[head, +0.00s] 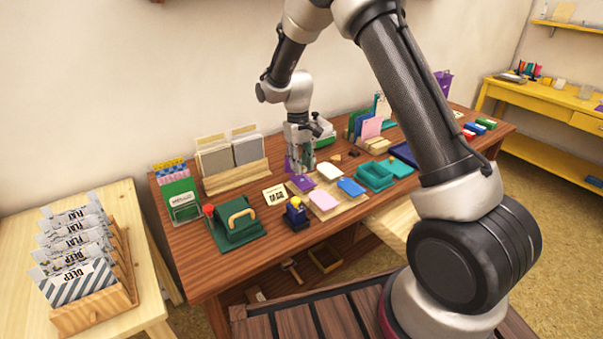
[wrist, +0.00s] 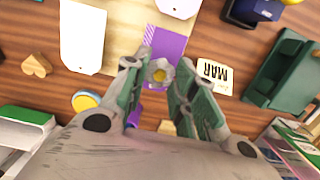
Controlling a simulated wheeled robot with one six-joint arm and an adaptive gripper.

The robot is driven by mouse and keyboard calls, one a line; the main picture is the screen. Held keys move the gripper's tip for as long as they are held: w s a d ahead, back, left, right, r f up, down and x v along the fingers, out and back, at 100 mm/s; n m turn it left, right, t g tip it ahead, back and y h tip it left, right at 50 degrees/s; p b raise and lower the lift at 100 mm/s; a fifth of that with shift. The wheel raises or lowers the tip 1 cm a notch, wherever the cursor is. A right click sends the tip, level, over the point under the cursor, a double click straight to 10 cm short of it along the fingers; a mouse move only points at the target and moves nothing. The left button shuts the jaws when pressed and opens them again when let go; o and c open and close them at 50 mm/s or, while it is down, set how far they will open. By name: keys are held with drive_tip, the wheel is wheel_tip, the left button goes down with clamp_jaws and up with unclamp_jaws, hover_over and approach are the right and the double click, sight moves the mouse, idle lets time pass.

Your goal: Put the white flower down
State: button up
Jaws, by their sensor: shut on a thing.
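My gripper (head: 301,168) is low over the wooden table, at the back left corner of a pale wooden board. In the wrist view, the white flower (wrist: 160,72), small with a yellowish middle, is between the fingertips of my gripper (wrist: 162,70), which is shut on it. A purple card (wrist: 168,45) lies behind the flower in that view and also shows in the head view (head: 301,183). I cannot make out the flower in the head view. Whether it touches the card or is above it, I cannot tell.
A white tag (wrist: 82,38) and a wooden heart (wrist: 37,66) lie left in the wrist view. A wooden rack (head: 236,177) is behind, left of my gripper.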

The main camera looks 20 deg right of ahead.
drive_tip(key=shift+f, duration=1.75)
drive_tip(key=shift+f, duration=0.15)
drive_tip(key=o, duration=0.6)
drive_tip(key=shift+o, duration=0.2)
